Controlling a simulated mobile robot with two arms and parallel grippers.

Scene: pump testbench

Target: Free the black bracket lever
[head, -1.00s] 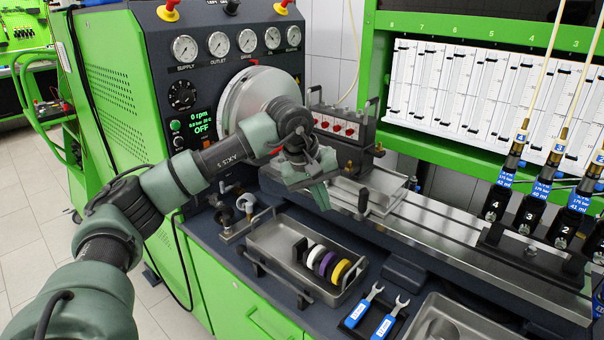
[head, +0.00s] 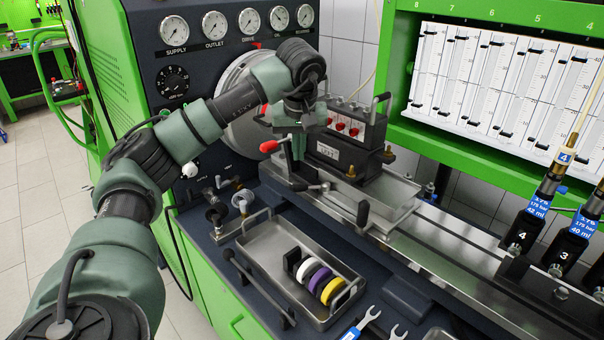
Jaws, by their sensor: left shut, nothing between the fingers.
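My left gripper (head: 298,158) is shut and empty. It points down in front of the dark pump block (head: 345,140) on the bench bed. A small dark lever (head: 314,187) lies low at the foot of the block, just below my fingers; it looks like the black bracket lever, but I cannot be sure. Whether my fingertips touch it cannot be told. A red-knobbed lever (head: 268,146) sticks out to the left, close beside my gripper. My gripper and wrist hide part of the bracket area. My right gripper is not in view.
A steel tray (head: 262,237) with white, purple and yellow rings stands in front. Blue-handled wrenches (head: 352,331) lie at the front.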

